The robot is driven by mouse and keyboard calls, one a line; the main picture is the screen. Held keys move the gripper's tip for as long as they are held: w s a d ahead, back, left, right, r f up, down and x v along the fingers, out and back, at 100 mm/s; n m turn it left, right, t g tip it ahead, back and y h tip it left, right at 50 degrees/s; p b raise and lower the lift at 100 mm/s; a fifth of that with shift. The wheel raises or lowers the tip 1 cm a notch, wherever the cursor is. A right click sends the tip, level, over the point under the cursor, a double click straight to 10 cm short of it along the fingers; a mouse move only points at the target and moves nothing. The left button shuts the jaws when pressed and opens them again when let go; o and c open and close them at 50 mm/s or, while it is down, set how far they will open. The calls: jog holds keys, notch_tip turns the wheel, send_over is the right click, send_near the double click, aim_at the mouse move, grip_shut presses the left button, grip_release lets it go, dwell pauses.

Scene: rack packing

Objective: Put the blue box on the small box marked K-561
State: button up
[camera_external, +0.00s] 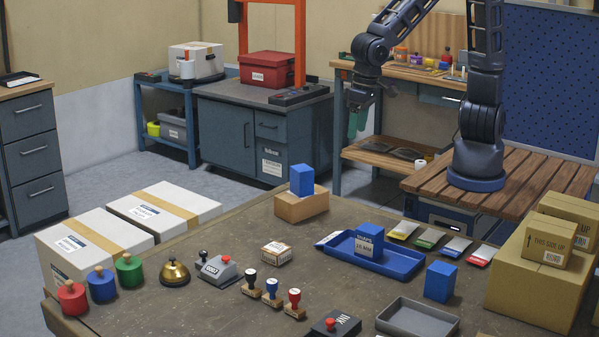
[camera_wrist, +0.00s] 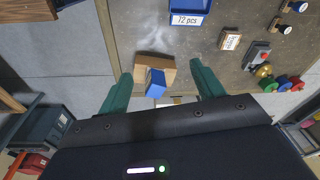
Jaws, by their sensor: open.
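A blue box (camera_external: 302,180) stands upright on a brown cardboard box (camera_external: 301,206) near the table's back edge. The wrist view shows the same blue box (camera_wrist: 155,84) and cardboard box (camera_wrist: 141,68) between the finger lines, farther off. Another blue box (camera_external: 440,281) stands at the table's right. A small cardboard box (camera_external: 276,252) with a label sits mid-table and shows in the wrist view (camera_wrist: 230,39); I cannot read K-561 on any box. My gripper (camera_external: 357,122) is raised behind the table, apart from everything. Its green fingers (camera_wrist: 160,70) are open and empty.
Several stamps (camera_external: 271,291), a bell (camera_external: 174,273) and coloured packets (camera_external: 428,238) lie around. Large cartons (camera_external: 540,270) crowd the right end. The table is bare around the small box.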

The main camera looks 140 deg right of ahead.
jog(key=s+a+r+n+t, duration=0.1)
jog(key=s+a+r+n, duration=0.5)
jog(key=s+a, duration=0.3)
jog(key=s+a+r+n+t+y, duration=0.1)
jog(key=s+a+r+n+t, duration=0.1)
jog(key=s+a+r+n, duration=0.5)
jog(key=s+a+n, duration=0.2)
jog(key=a, duration=0.2)
jog(key=shift+s+a+t, duration=0.15)
jog(key=shift+s+t, duration=0.05)
jog(key=shift+t, duration=0.1)
